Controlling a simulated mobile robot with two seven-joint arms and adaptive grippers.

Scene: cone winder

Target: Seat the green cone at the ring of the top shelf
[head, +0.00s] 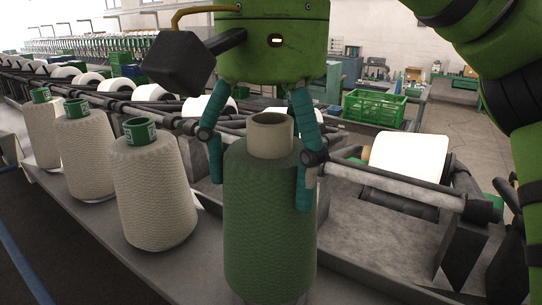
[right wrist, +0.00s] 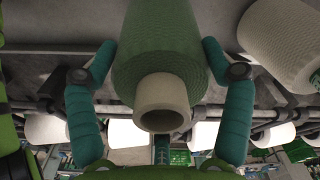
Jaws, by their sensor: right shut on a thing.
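The green cone (head: 268,235), a tall green yarn package with a pale tube at its top, stands upright at the middle of the head view. My right gripper (head: 259,188) comes down over it from above, its teal fingers on either side of the cone's upper part, shut on it. In the right wrist view the green cone (right wrist: 160,45) lies between the fingers, its open tube end towards the camera. The cone's foot is near the lower picture edge; I cannot tell whether it touches the grey shelf (head: 190,275). I cannot make out the ring. My left gripper is not in view.
Several off-white cones with green tube tops, the nearest a white cone (head: 153,195), stand in a row to the left on the grey shelf. Winder rollers and bars run behind, with a white package (head: 408,163) at right. A green crate (head: 374,109) stands farther back.

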